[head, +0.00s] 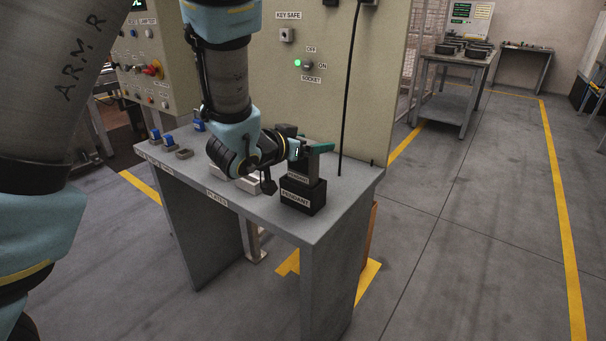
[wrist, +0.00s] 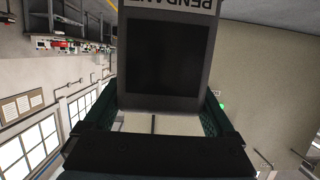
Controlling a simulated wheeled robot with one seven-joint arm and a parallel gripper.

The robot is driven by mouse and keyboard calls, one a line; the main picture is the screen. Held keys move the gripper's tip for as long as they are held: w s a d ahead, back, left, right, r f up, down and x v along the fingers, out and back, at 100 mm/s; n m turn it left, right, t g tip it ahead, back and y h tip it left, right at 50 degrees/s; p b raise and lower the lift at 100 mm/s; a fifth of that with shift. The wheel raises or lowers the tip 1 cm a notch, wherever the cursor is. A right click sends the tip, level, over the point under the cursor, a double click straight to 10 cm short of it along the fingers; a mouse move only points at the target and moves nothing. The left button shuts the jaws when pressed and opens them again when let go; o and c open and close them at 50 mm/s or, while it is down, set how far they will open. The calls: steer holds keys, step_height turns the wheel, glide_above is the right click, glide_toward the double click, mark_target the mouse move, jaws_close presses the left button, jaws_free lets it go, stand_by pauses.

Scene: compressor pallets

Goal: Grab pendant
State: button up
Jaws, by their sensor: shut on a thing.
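The pendant (head: 299,174) is a dark upright box with a white label, at the right end of the grey table. Its black holder (head: 302,197), also labelled PENDANT, is directly below it. I cannot tell whether the pendant's bottom is still inside the holder or just above it. My gripper (head: 314,150) is shut on the pendant's upper part, with teal fingers. In the wrist view the pendant (wrist: 165,55) fills the middle, its dark screen facing the camera and its label upside down, with one finger on each side. The arm hides part of the pendant in the head view.
The grey table (head: 335,215) also bears pale plates (head: 247,184) and blue-topped pieces (head: 168,140) on the left. A beige panel (head: 365,100) with a key safe and socket switch stands close behind, with a black cable hanging down (head: 348,110). The floor at right is clear.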

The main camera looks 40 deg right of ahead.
jaws_close()
steer(key=shift+r, duration=0.15)
